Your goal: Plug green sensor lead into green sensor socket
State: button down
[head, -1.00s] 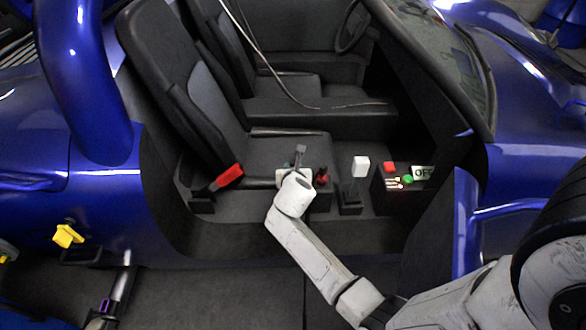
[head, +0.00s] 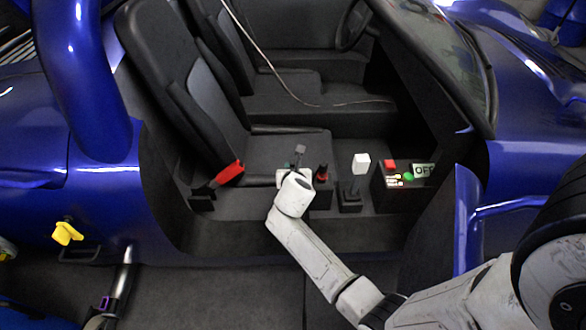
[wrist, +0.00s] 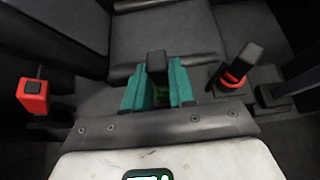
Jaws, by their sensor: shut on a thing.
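My gripper (wrist: 158,90) has teal fingers, which are closed on a dark block-headed piece (wrist: 156,62). A little green shows low on this piece between the fingers, matching the green sensor lead. In the head view the grey head (head: 299,150) of this piece sticks up above my wrist, in front of the seat. I cannot make out the green sensor socket in either view.
A dark upright piece with a red ring (wrist: 233,77) stands close to my gripper's right. Beyond it are a white-knobbed lever (head: 360,164) and a panel with lit buttons and an OFF sign (head: 424,171). A red seat buckle (wrist: 32,95) is at left.

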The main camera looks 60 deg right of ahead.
jog(key=shift+f, duration=0.15)
jog(key=shift+f+b, duration=0.3)
jog(key=shift+f, duration=0.05)
jog(key=shift+f, duration=0.25)
jog(key=shift+r, duration=0.1)
jog(key=c, duration=0.9)
grip_release()
jog(key=shift+o, duration=0.2)
